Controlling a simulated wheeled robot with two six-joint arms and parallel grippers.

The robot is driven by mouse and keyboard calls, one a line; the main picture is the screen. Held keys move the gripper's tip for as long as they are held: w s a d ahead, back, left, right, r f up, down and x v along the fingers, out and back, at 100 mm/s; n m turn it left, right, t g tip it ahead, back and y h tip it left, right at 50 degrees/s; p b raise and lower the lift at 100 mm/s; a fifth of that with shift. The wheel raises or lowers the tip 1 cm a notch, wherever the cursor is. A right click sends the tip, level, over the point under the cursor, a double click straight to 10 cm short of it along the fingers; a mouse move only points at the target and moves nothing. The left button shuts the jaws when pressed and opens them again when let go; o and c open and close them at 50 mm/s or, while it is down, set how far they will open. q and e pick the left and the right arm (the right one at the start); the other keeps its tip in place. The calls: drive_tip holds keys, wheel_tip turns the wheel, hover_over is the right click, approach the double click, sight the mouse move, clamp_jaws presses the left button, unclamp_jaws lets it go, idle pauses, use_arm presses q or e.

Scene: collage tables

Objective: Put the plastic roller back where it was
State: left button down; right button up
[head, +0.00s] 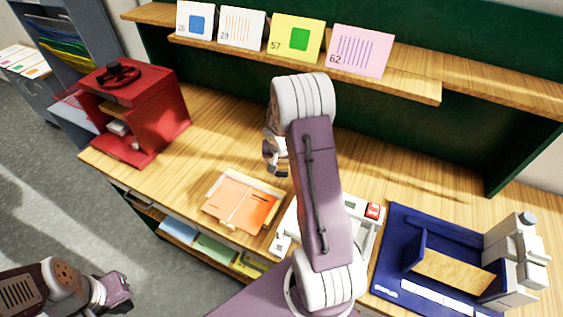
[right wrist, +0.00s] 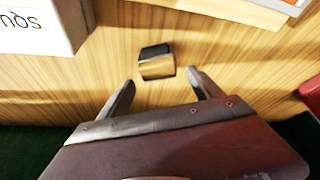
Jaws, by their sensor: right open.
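A small rounded piece (right wrist: 156,62), black on one side and shiny, wood-toned on the other, lies on the wooden table in the right wrist view. It may be the plastic roller; I cannot tell for sure. My right gripper (right wrist: 161,79) is open and empty, its two fingers spread with the piece just beyond the tips. In the head view my right gripper (head: 274,160) hangs over the table behind the orange sheets, partly hidden by my arm. The piece is hidden there. My left gripper (head: 118,292) is at the lower left, over the floor; its jaws are unclear.
Orange sheets (head: 240,203) lie on a wooden board. A red cabinet-like machine (head: 160,110) stands at left, a white device (head: 360,212) partly behind my arm, a blue tray-like device (head: 405,225) at right. A shelf (head: 410,88) holds cards at the back.

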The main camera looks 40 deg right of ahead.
drive_tip(key=v, duration=0.8)
drive_tip(key=s+a+f+n+g+y+b, duration=0.1)
drive_tip(key=s+a+n, duration=0.6)
drive_tip(key=s+a, duration=0.8)
drive_tip(key=shift+s+a+f+n+g+y, duration=0.35)
drive_tip(key=shift+a+g+y, duration=0.55)
drive_tip(key=shift+a, duration=1.25)
